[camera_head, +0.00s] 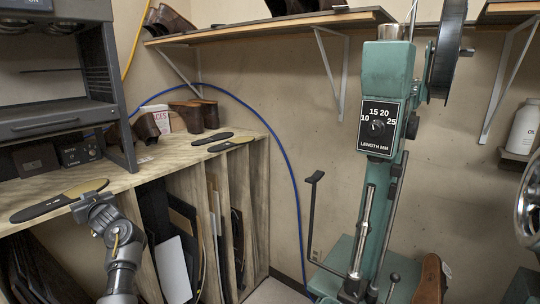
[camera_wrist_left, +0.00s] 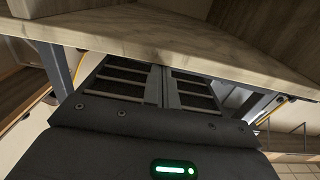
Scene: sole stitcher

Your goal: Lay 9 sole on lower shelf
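A dark sole with a tan end (camera_head: 40,207) lies on the lower wooden shelf (camera_head: 150,168) at the left, near its front edge. The tan end is partly behind my left gripper (camera_head: 88,206). A white mark on this sole is too small to read. Two more dark soles (camera_head: 213,138) and (camera_head: 231,143) lie farther back on the shelf. In the left wrist view, my left gripper's fingers (camera_wrist_left: 163,85) are close together, with nothing visible between them; their tips are hidden behind the shelf edge (camera_wrist_left: 150,38). My right gripper is not in view.
A green stitching machine (camera_head: 385,70) stands at the right. A grey rack (camera_head: 50,110) stands on the shelf at the left. Brown shoes (camera_head: 187,117) and a box are at the shelf's back. Upright boards (camera_head: 172,265) fill the space below. Middle shelf surface looks clear.

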